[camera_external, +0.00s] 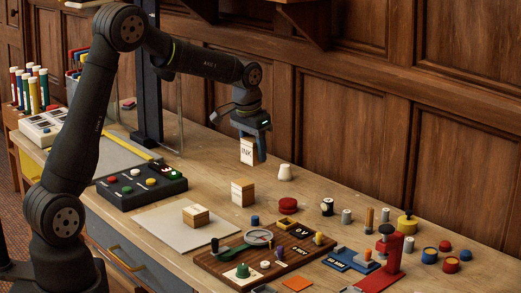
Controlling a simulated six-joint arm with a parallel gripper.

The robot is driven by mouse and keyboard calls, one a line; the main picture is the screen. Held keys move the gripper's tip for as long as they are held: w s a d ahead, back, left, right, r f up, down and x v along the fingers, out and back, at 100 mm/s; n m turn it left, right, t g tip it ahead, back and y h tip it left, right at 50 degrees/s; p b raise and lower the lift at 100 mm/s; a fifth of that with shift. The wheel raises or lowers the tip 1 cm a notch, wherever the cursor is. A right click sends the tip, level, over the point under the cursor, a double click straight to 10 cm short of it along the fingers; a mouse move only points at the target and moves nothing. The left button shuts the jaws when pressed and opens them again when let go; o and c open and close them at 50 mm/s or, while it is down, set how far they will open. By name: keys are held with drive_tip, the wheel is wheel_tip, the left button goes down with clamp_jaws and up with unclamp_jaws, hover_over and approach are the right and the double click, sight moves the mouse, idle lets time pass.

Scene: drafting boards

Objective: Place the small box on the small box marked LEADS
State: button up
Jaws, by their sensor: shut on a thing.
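My gripper (254,149) is shut on a small white-and-tan box (247,151) with dark lettering that seems to read INK. It holds this box upright in the air above the back part of the bench. A second small box (242,193), white and tan, stands on the bench below the held one. A third small box (196,215) lies low on a pale sheet (168,229) to the left. I cannot read LEADS on either standing box; any lettering is too small.
A dark button panel (141,190) lies left of the boxes. A white cone-like piece (285,172) and a red round piece (288,205) stand to the right. A brown board (222,262) with several parts fills the front. A dark post (148,90) rises behind.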

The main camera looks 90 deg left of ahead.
hover_over(245, 181)
drive_tip(key=f, duration=0.5)
drive_tip(key=shift+s+d+f, duration=0.15)
drive_tip(key=shift+d+f, duration=0.1)
drive_tip(key=shift+d, duration=0.05)
drive_tip(key=shift+f, duration=2)
drive_tip(key=o, duration=0.6)
drive_tip(key=shift+f, duration=0.15)
drive_tip(key=o, duration=0.4)
drive_tip(key=r, duration=0.4)
drive_tip(key=s+r, duration=0.1)
drive_tip(key=r, duration=0.3)
drive_tip(key=d+r, duration=0.1)
drive_tip(key=r, duration=0.3)
drive_tip(key=shift+s+d+r, duration=0.1)
drive_tip(key=shift+s, duration=0.05)
